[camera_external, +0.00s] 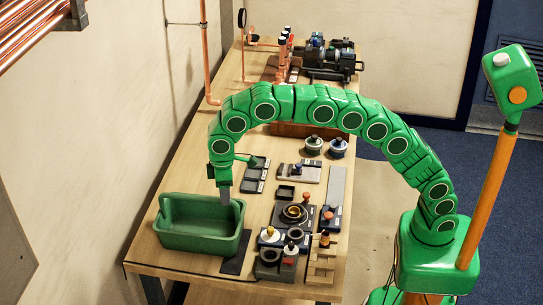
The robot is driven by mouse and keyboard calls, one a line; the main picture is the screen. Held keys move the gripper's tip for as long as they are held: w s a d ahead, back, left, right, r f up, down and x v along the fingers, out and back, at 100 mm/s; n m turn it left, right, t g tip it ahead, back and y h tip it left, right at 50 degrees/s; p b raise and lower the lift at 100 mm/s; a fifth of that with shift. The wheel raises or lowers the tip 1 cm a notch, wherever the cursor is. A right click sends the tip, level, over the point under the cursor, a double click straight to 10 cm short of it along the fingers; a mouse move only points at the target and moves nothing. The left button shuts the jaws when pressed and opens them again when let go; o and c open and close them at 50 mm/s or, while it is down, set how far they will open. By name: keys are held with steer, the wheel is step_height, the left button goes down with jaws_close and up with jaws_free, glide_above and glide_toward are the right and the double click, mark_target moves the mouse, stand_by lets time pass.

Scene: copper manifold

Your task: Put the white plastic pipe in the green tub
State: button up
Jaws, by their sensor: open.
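The green tub (195,242) stands at the near left end of the wooden table. My gripper (224,196) points down over the tub's right part, its tip at about rim height. It is open; its two fingers cannot be told apart at this size. A pale grey piece shows at the tip, and I cannot tell whether it is a finger or something else. I cannot make out the white plastic pipe for certain. The tub's floor is mostly hidden by its front wall.
Right of the tub are a dark mat (237,256), several small fixtures and a wooden rack (321,262). Trays (256,176) and two round pots (314,146) lie farther back. A vertical copper pipe (206,50) runs along the wall. Machinery (325,60) fills the far end.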

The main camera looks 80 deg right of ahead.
steer(key=shift+r, duration=3.75)
steer(key=shift+s+d, duration=0.2)
steer(key=shift+s, duration=0.05)
steer(key=s+d+m, duration=0.1)
steer(key=s+d, duration=0.5)
steer(key=s, duration=0.5)
steer(key=s+d+m, duration=0.1)
steer(key=s+d, duration=0.5)
steer(key=s, duration=0.5)
steer(key=s+d+f, duration=0.2)
steer(key=s+f, duration=0.1)
steer(key=s, duration=0.6)
steer(key=s+d+f+m+g, duration=0.1)
steer(key=s+d+f, duration=0.1)
steer(key=s, duration=0.8)
steer(key=s+d+f, duration=0.2)
steer(key=s+f, duration=0.3)
steer(key=s, duration=0.5)
steer(key=shift+m+g, duration=0.4)
